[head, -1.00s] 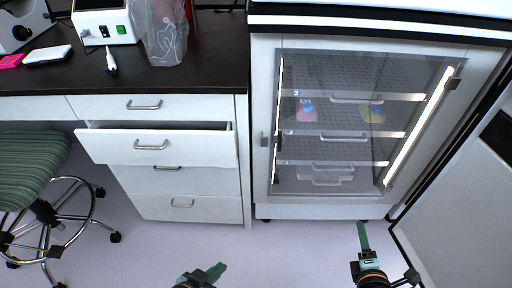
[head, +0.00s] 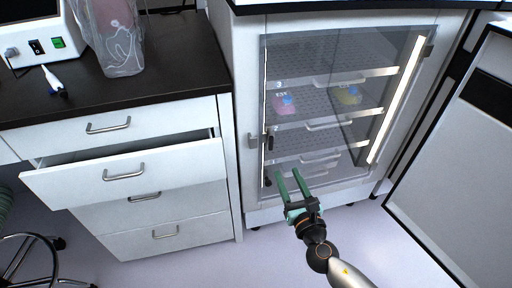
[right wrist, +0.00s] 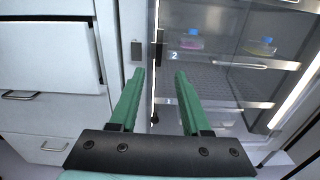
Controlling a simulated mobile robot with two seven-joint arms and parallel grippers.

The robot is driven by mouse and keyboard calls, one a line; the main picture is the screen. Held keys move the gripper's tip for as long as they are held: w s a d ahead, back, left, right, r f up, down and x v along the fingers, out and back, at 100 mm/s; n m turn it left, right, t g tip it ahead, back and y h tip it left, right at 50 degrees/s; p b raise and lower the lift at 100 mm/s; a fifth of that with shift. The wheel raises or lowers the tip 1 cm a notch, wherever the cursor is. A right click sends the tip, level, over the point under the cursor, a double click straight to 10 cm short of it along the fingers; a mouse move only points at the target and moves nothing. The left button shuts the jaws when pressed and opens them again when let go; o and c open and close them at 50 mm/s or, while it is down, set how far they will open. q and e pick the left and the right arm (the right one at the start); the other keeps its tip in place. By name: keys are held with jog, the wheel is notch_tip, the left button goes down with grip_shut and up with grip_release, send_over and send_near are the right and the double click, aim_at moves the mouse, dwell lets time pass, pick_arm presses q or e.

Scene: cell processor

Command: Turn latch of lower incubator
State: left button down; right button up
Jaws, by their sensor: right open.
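The lower incubator (head: 243,100) stands in the middle of the head view, behind a closed clear glass door (head: 330,62). Its small dark latch (head: 269,142) is on the left edge of the glass, and it also shows in the right wrist view (right wrist: 159,50). My right gripper (head: 289,171) is open and empty, in front of the lower left part of the door, below the latch. In the right wrist view its green fingers (right wrist: 158,75) stand apart, with the latch beyond them near the middle. My left gripper is not in view.
Inside the incubator, a pink flask (head: 284,104) and a yellow flask (head: 349,95) stand on shelves. A drawer (head: 125,172) stands partly open left of the incubator. An open white outer door (head: 462,150) is at the right. A stool base (head: 30,262) is at lower left.

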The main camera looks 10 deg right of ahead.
send_near(272, 142)
jog(key=w, duration=0.4)
jog(key=shift+w+b, duration=0.2)
jog(key=shift+b, duration=0.1)
jog(key=w, duration=0.3)
jog(key=shift+a+b, duration=0.1)
jog(key=shift+b, duration=0.2)
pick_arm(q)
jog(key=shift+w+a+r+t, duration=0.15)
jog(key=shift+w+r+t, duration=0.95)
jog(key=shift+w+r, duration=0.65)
pick_arm(e)
jog(key=shift+w+r, duration=0.1)
jog(key=shift+w, duration=0.35)
jog(key=shift+c, duration=0.4)
grip_shut()
